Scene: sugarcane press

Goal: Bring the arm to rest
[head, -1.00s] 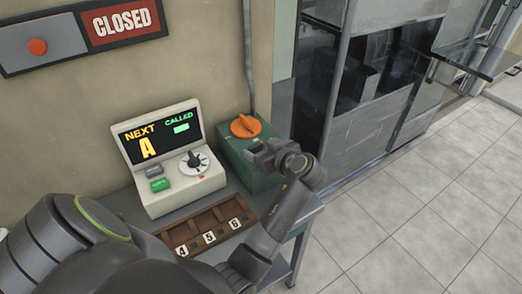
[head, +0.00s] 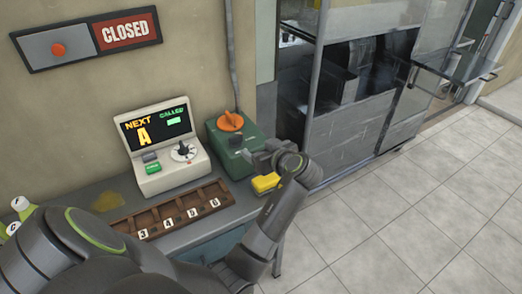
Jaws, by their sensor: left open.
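My left gripper (head: 256,160) is open at the right end of the table, in front of the green box (head: 232,150) with its orange knob (head: 230,121). Nothing shows between its fingers. My left arm reaches across the front of the table from the lower left and hides part of it. A small yellow object (head: 264,183) lies just below the gripper; I cannot tell whether they touch. My right gripper is out of view.
A counter machine (head: 165,180) with a "NEXT A" display stands on the table (head: 75,194). A brown slotted tray (head: 214,189) with numbered labels lies in front. White-and-green pieces (head: 22,204) are at left. A closed sign (head: 125,31) hangs above. Tiled floor is clear at right.

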